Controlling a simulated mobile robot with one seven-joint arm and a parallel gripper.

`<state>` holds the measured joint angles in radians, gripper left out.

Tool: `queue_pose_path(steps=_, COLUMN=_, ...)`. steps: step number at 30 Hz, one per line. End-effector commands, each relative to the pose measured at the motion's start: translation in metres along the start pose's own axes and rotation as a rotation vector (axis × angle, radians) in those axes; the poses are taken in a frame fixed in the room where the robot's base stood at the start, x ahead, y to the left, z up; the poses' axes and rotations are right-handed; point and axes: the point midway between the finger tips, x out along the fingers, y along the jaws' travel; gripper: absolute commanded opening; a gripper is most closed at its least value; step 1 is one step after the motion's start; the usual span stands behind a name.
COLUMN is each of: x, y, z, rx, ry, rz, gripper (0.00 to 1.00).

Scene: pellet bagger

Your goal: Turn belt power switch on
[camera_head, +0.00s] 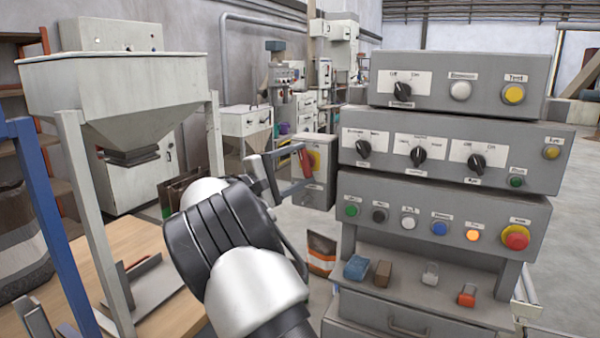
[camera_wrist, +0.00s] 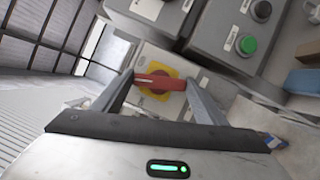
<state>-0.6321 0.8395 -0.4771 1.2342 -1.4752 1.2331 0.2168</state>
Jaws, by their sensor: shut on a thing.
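A grey switch box (camera_head: 313,188) stands left of the control console, with a red rotary handle (camera_head: 304,160) on a yellow plate (camera_head: 315,160). In the wrist view the red handle (camera_wrist: 158,82) lies crosswise over its yellow plate (camera_wrist: 152,93). My gripper (camera_head: 304,166) reaches the box face from the left. In the wrist view my gripper (camera_wrist: 160,79) has one finger at each end of the handle and is shut on it. I cannot read a label on this box. The fingers hide part of it in the head view.
The grey console (camera_head: 440,150) at right carries several knobs and buttons, including a red stop button (camera_head: 515,237). Small items, such as a blue block (camera_head: 356,268), lie on its shelf. A hopper (camera_head: 120,95) and wooden table (camera_head: 165,305) stand at left. Floor is open at far right.

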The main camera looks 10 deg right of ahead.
Motion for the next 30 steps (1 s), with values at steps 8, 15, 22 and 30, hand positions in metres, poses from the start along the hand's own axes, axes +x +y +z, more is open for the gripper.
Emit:
queue_pose_path(steps=8, x=-0.0006, y=-0.0011, z=-0.0008, rx=0.176, ry=0.001, rz=-0.074, gripper=0.43)
queue_pose_path(steps=15, x=-0.0004, y=0.0004, z=-0.0003, rx=0.258, ry=0.001, rz=-0.108, gripper=0.43)
queue_pose_path(steps=22, x=-0.0004, y=0.0006, z=0.0000, rx=0.284, ry=0.000, rz=-0.120, gripper=0.43)
queue_pose_path(steps=30, x=-0.0004, y=0.0007, z=0.0001, rx=0.287, ry=0.000, rz=-0.122, gripper=0.43)
